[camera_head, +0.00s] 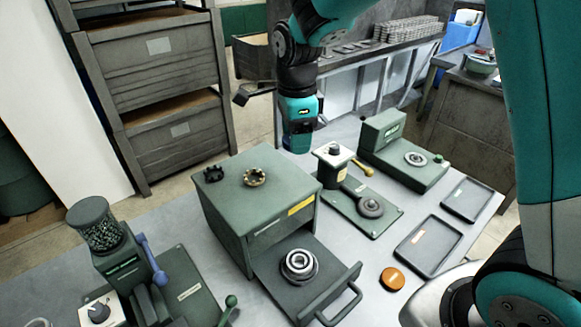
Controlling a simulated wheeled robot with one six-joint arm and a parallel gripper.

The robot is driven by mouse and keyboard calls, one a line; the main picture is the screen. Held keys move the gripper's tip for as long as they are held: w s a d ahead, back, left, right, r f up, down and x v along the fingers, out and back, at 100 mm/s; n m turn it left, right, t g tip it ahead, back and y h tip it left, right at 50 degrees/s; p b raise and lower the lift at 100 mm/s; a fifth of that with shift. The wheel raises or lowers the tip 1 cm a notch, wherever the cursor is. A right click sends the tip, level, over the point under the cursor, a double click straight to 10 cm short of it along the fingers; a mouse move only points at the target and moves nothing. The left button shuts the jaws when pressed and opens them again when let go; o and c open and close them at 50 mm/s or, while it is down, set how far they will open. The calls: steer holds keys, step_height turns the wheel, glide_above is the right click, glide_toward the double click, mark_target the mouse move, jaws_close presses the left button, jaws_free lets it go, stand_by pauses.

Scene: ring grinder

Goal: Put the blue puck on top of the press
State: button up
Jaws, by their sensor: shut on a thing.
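My gripper (299,138) hangs from the teal wrist at the top centre, pointing down above the far edge of the table. A dark blue piece, apparently the blue puck (298,143), shows at its lower end; the jaws are shut on it and its outline is unclear. A likely press is the green base (385,219) with a white-topped post (334,151), a yellow-ended lever (362,168) and a dark round plate (370,207). It stands right of and nearer than my gripper. I cannot read its label.
A green box (222,215) with an open drawer (282,290) holds a metal ring stack. Behind the press is a green machine (425,172) with a round plate. A grinder with a jar (98,224) stands left. Trays (455,238) and an orange puck (392,279) lie right.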

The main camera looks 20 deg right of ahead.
mark_target(296, 183)
step_height(296, 183, down, 11)
steer(key=shift+r+p, duration=0.2)
steer(key=shift+p, duration=0.95)
steer(key=shift+f, duration=0.1)
steer(key=o, duration=1)
steer(key=shift+o, duration=0.2)
step_height(296, 183, up, 12)
steer(key=b, duration=0.3)
steer(key=shift+f, duration=0.1)
steer(key=s+a+r+n+y, duration=0.1)
steer(key=s+r+n, duration=0.1)
steer(key=s+n, duration=0.6)
steer(key=s+a+r+n+y, duration=0.1)
steer(key=s+a+r+n, duration=0.1)
steer(key=s+n, duration=0.6)
steer(key=s+a+r+n+y, duration=0.2)
steer(key=s+n, duration=0.6)
steer(key=n, duration=0.2)
steer(key=shift+s+a+r+n, duration=0.15)
steer(key=shift+a+r+n, duration=0.1)
steer(key=shift+n, duration=0.15)
